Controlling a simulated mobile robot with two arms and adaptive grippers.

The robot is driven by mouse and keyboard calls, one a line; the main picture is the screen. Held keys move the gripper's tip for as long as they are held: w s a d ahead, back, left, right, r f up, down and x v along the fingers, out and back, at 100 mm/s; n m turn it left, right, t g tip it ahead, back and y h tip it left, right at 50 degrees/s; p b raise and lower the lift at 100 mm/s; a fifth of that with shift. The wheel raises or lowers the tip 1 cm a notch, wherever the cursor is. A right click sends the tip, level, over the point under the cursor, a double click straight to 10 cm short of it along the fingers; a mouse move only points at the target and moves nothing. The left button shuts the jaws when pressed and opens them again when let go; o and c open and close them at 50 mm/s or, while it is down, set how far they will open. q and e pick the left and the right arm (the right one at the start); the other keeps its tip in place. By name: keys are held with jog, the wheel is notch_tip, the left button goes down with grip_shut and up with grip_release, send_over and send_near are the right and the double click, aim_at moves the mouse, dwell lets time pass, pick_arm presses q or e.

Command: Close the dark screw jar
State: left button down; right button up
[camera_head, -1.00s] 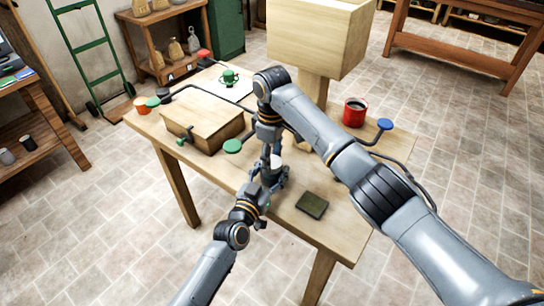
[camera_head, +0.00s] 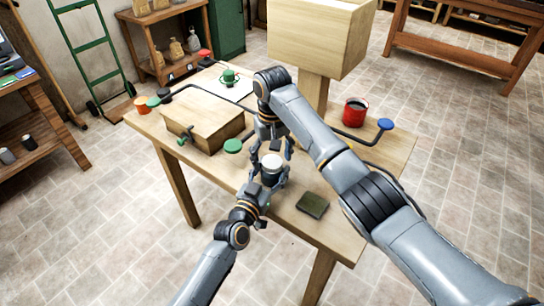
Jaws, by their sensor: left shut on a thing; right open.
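A small jar with a pale, round top (camera_head: 272,163) stands upright at the table's near edge. Its body is mostly hidden by my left gripper (camera_head: 268,178), which is shut around it from the near side. My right gripper (camera_head: 272,147) is open, pointing down just behind and above the jar's top, apart from it. I see nothing between its fingers. I cannot tell whether the pale top is a lid or the jar's mouth.
The wooden table (camera_head: 290,222) also bears a dark green pad (camera_head: 313,205), a wooden box (camera_head: 203,122), a red mug (camera_head: 354,112), a blue-topped knob (camera_head: 385,124) and a green disc (camera_head: 233,146). A wooden hopper (camera_head: 318,35) rises at the back.

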jog(key=shift+r, duration=2.25)
jog(key=shift+c, duration=0.4)
jog(key=shift+w+r+n, duration=0.1)
jog(key=shift+r+n, duration=0.6)
jog(key=shift+n, duration=0.4)
notch_tip(320, 180, up, 2)
jog(key=n, duration=0.4)
notch_tip(320, 180, down, 8)
jog(key=shift+f, duration=0.1)
